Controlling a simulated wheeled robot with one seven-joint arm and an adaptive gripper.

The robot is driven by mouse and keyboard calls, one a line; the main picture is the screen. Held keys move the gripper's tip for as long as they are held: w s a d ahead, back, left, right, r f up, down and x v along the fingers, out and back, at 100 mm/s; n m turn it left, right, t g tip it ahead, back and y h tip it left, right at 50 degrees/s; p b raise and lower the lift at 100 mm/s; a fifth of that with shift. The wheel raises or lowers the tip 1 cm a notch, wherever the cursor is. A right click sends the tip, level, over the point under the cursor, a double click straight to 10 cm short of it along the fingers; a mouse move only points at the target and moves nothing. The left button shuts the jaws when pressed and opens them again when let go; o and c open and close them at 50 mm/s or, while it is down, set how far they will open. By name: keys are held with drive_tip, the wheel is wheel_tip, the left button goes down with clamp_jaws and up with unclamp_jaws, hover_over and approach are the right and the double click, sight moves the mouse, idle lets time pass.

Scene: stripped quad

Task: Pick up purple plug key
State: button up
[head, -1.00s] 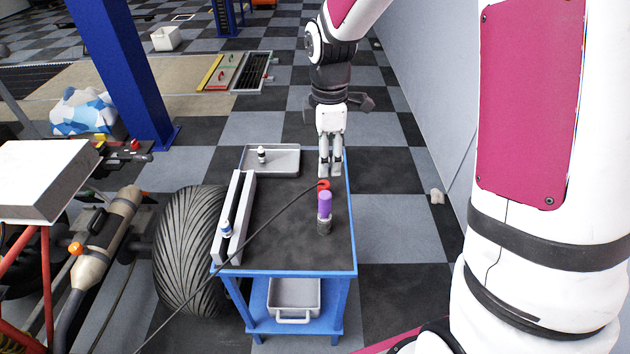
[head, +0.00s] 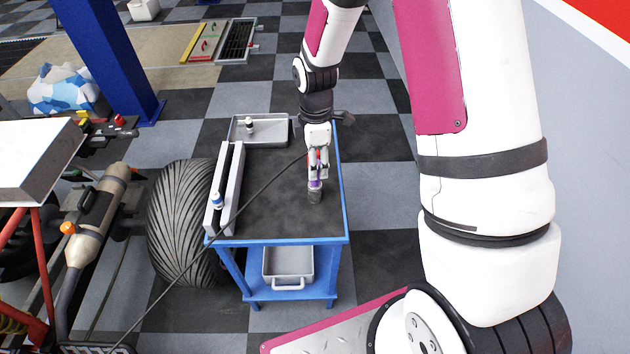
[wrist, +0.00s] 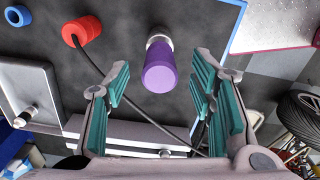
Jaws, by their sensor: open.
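The purple plug key (head: 315,184) stands upright on the dark top of the blue trolley (head: 290,242), its grey metal end down. In the wrist view its purple handle (wrist: 159,70) shows end-on, between the two teal-padded fingers and close to their tips. My gripper (head: 318,174) is open, with a finger on either side of the handle and gaps visible on both sides. In the head view the gripper covers the upper part of the handle. I see no contact between fingers and key.
A red cable end (wrist: 82,30) lies near the key, its black cable running across the trolley. A blue ring (wrist: 19,16) lies farther off. A grey tray (head: 262,144) is at the back.

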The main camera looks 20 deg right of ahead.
drive_tip(key=shift+f, duration=0.85)
drive_tip(key=shift+c, duration=0.2)
clamp_jaws()
drive_tip(key=shift+r, duration=0.1)
